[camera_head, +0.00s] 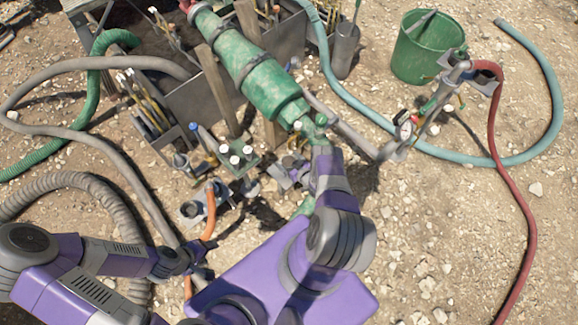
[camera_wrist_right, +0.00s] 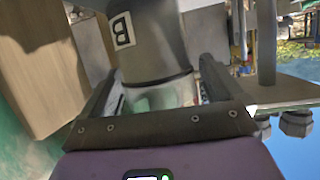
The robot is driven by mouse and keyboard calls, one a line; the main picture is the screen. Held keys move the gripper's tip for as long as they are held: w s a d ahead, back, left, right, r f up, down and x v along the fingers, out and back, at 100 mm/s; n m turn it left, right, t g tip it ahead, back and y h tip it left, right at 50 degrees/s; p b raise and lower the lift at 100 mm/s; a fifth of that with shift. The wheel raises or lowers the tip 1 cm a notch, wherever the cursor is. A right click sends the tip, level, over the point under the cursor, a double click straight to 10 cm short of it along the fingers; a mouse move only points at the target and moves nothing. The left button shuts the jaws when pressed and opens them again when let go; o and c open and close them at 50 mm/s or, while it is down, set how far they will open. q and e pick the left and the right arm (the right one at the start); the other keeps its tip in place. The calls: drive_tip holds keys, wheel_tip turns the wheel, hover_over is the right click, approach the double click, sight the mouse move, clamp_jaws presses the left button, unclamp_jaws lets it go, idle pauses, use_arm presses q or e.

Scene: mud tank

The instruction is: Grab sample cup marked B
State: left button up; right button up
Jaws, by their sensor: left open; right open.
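The grey sample cup marked B (camera_wrist_right: 160,35) shows in the right wrist view, with a black B on a white label. It stands between the two dark fingers of my right gripper (camera_wrist_right: 158,85). The fingers are open, one on each side of the cup; I cannot tell whether either touches it. In the head view my right arm reaches up past the picture's middle, and I cannot clearly make out the gripper or the letter there. My left gripper (camera_head: 193,259) is open and empty low at the left, near an orange hose.
A wooden post (camera_wrist_right: 35,70) stands close left of the right gripper. In the head view a green cylinder (camera_head: 268,88) and a small rack with white-capped bottles (camera_head: 238,160) are near. A green bucket (camera_head: 428,50) stands upper right. Hoses cross the gravel; open ground lies lower right.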

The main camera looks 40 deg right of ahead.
drive_tip(key=shift+c, duration=0.4)
drive_tip(key=c, duration=1)
drive_tip(key=shift+r, duration=0.1)
drive_tip(key=shift+c, duration=0.2)
